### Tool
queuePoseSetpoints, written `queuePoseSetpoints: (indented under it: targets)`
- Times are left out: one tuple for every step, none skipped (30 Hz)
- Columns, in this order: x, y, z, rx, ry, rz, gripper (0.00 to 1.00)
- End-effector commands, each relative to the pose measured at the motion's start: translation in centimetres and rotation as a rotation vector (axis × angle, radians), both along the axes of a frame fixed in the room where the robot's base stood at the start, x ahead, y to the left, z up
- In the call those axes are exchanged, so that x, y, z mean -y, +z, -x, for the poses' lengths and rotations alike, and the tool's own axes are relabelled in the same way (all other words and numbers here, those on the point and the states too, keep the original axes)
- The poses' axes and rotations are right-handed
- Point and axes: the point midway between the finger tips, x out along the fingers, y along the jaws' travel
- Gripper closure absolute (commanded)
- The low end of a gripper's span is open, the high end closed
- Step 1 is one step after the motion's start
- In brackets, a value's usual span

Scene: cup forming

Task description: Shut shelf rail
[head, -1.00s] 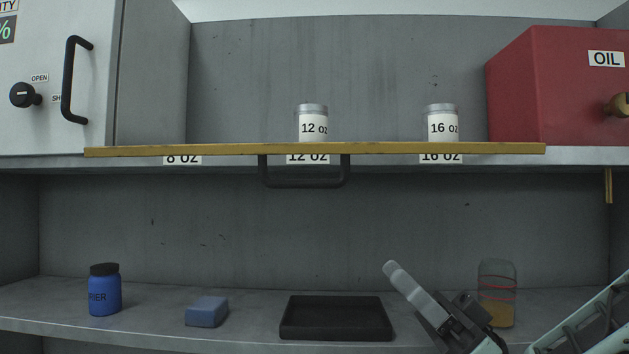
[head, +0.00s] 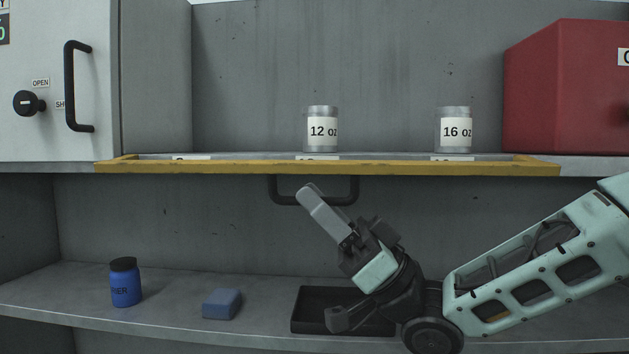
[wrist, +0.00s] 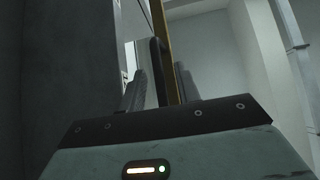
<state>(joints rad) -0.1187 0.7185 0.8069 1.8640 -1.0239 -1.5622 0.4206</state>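The yellow shelf rail (head: 420,168) runs across the front of the upper shelf. It stands out from the shelf edge, with short side arms at both ends. Its black handle (head: 283,199) hangs below the middle of the bar. My gripper (head: 308,192) is tilted up and left, with its fingertips at the handle. In the wrist view, the two fingers of my gripper (wrist: 161,88) are apart, with the handle (wrist: 157,62) appearing between them and the yellow rail (wrist: 165,45) beyond. I cannot tell whether the fingers touch the handle.
Jars marked 12 oz (head: 322,130) and 16 oz (head: 454,131) stand on the upper shelf beside a red box (head: 565,90). A white cabinet door (head: 50,60) is at left. Below are a blue jar (head: 125,285), a blue block (head: 221,304) and a black tray (head: 308,312).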

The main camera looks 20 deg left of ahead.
Motion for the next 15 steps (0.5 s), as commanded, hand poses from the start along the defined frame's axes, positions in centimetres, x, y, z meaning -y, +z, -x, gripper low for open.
queuePoseSetpoints:
  targets:
    - [-0.27,0.44,0.04,0.0,0.0,0.0,0.67]
    - [-0.38,0.51,0.06,0.0,0.0,0.0,0.67]
    - [-0.49,0.58,0.08,0.0,0.0,0.0,0.67]
    - [-0.56,0.61,0.11,0.0,0.0,0.0,0.67]
    - [-0.59,0.62,0.13,0.0,0.0,0.0,0.67]
    - [-0.62,0.62,0.14,0.0,0.0,0.0,0.67]
    - [-0.64,0.61,0.13,0.0,0.0,0.0,0.67]
    - [-0.64,0.59,0.13,0.0,0.0,0.0,0.67]
    - [-0.63,0.59,0.13,0.0,0.0,0.0,0.67]
    - [-0.62,0.58,0.13,0.0,0.0,0.0,0.67]
    - [-0.62,0.57,0.13,0.0,0.0,0.0,0.67]
    - [-0.62,0.57,0.13,0.0,0.0,0.0,0.67]
    - [-0.62,0.57,0.13,0.0,0.0,0.0,0.73]
    - [-0.6,0.57,0.12,0.0,0.0,0.0,0.81]
    - [-0.6,0.57,0.12,0.0,0.0,0.0,0.93]
